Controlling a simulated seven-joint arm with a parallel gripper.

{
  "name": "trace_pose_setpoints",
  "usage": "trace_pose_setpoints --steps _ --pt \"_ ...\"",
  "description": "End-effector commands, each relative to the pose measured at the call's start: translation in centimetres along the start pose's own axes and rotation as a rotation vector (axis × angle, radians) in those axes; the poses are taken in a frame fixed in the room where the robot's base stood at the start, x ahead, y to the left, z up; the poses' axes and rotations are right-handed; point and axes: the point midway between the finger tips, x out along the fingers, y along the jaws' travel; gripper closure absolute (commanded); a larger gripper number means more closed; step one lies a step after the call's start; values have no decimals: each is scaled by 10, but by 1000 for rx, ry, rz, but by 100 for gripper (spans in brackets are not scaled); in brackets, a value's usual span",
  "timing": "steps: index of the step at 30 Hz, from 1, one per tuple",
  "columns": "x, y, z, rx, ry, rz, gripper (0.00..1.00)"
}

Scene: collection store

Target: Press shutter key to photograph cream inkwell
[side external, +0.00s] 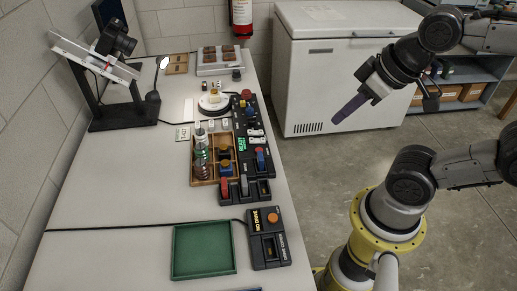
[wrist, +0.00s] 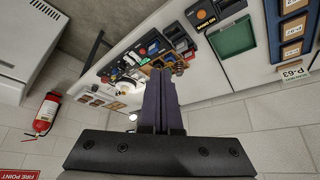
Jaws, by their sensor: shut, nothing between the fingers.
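My gripper (side external: 337,121) hangs in the air right of the bench, its dark purple fingers together and empty, well away from the controls. The fingers also fill the middle of the wrist view (wrist: 158,82). A small cream object, apparently the inkwell, (side external: 214,98) sits on the round white turntable (side external: 203,110) at the bench's far part. Beside it runs a black control panel (side external: 240,170) with a red button (side external: 246,94), a lit green display (side external: 241,144), a blue control and other keys. I cannot tell which one is the shutter key. The camera (side external: 116,40) stands on a black stand at the left.
A wooden compartment tray (side external: 204,183) with small bottles stands left of the panel. A green tray (side external: 203,250) and a black box with an orange button (side external: 268,238) lie nearer. A lamp (side external: 155,95) stands by the camera stand. A white freezer (side external: 345,75) is behind.

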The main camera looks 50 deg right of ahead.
Motion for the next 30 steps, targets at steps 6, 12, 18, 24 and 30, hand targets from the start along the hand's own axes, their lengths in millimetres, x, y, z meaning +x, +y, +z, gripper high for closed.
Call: trace_pose_setpoints --steps 6,12,18,24,30 --pt "0 0 0 0 0 0 100" --pt "0 0 0 0 0 0 100" --pt "0 0 0 0 0 0 100" --pt "0 0 -6 39 27 -1 100" --pt "-4 -1 -60 195 227 -28 100"
